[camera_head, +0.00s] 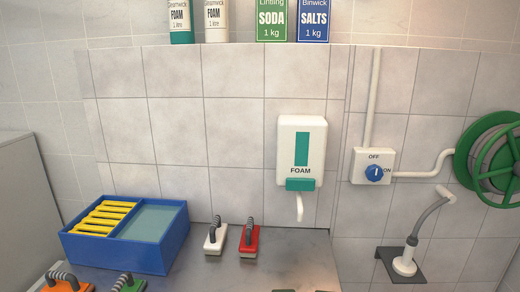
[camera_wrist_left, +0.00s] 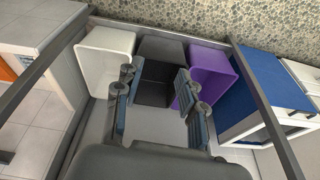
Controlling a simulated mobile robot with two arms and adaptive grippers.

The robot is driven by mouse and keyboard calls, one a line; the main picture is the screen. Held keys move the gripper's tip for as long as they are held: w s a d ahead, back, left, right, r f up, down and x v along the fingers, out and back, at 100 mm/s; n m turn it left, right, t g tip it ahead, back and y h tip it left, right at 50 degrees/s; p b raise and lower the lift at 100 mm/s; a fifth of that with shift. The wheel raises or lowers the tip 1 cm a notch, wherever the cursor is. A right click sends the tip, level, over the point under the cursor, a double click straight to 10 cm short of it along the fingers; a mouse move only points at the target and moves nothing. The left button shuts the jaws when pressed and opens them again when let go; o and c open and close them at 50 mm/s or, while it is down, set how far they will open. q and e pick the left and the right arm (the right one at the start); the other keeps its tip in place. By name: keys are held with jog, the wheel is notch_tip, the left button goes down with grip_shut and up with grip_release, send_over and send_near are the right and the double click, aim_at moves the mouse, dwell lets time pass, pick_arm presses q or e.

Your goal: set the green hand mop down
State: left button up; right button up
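The green hand mop (camera_head: 129,284) shows at the bottom edge of the head view, left of centre, with a ribbed dark grey handle on top. Its lower part is cut off by the frame. It appears to rest on the counter, apart from any gripper in view. My left gripper (camera_wrist_left: 156,88) shows in the left wrist view with its fingers wide apart and nothing between them. Neither gripper shows in the head view.
An orange mop (camera_head: 66,284), a white mop (camera_head: 215,237) and a red mop (camera_head: 249,240) stand nearby. A blue box (camera_head: 145,256) holds yellow pieces. Below my left gripper are white (camera_wrist_left: 105,57), dark grey (camera_wrist_left: 161,48) and purple (camera_wrist_left: 211,66) bins.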

pick_arm(q)
notch_tip(320, 180, down, 13)
jog(key=s, duration=0.3)
jog(key=s+a+f+g, duration=0.2)
jog(key=s+a+f, duration=0.1)
jog(key=s+f, duration=1.3)
jog(key=shift+s+a+f, duration=0.15)
jog(key=shift+s+f, duration=0.25)
jog(key=shift+f, duration=0.25)
